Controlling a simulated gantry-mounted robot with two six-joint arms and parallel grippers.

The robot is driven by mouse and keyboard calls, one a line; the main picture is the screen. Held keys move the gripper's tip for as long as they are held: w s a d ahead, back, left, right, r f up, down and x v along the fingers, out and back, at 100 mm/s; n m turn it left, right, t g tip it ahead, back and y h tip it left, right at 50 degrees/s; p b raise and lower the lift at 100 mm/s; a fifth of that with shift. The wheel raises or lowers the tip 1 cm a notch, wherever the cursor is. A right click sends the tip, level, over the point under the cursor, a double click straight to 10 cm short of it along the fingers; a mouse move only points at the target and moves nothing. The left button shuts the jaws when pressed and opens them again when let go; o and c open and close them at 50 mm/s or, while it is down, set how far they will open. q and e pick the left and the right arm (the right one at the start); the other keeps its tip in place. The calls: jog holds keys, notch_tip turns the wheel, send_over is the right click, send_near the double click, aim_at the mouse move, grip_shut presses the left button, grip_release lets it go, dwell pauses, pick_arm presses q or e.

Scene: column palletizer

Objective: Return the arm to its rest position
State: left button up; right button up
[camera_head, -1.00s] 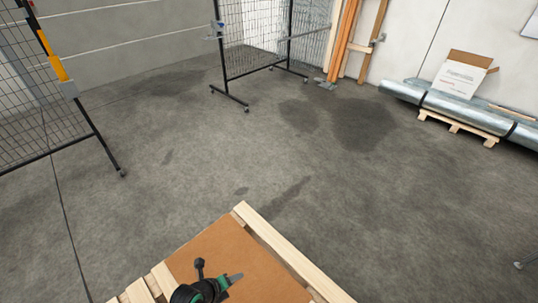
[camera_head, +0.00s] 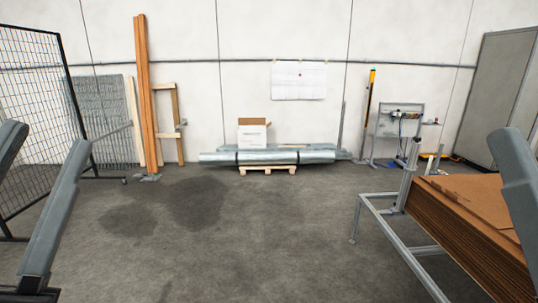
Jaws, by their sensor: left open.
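My left arm (camera_head: 58,215) comes in at the left edge and reaches down to the bottom left corner. The dark end with my left gripper (camera_head: 30,296) is at the bottom edge, cut off by the frame. It is open, and I see nothing held in it, though its fingers hardly show. My right arm (camera_head: 519,185) shows only as a grey link at the right edge. My right gripper is out of view.
A stack of brown cardboard sheets (camera_head: 465,232) stands at the right on a grey metal frame (camera_head: 400,245), near my right arm. A black mesh fence (camera_head: 35,110) stands at the left. A white box (camera_head: 253,134) sits by the far wall. The middle floor is clear.

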pick_arm(q)
notch_tip(320, 180, up, 39)
jog(key=s+n+p, duration=0.2)
jog(key=n+p, duration=0.6)
jog(key=p, duration=3)
jog(key=shift+a+f+t, duration=0.15)
jog(key=shift+a+t, duration=0.15)
jog(key=shift+t, duration=0.1)
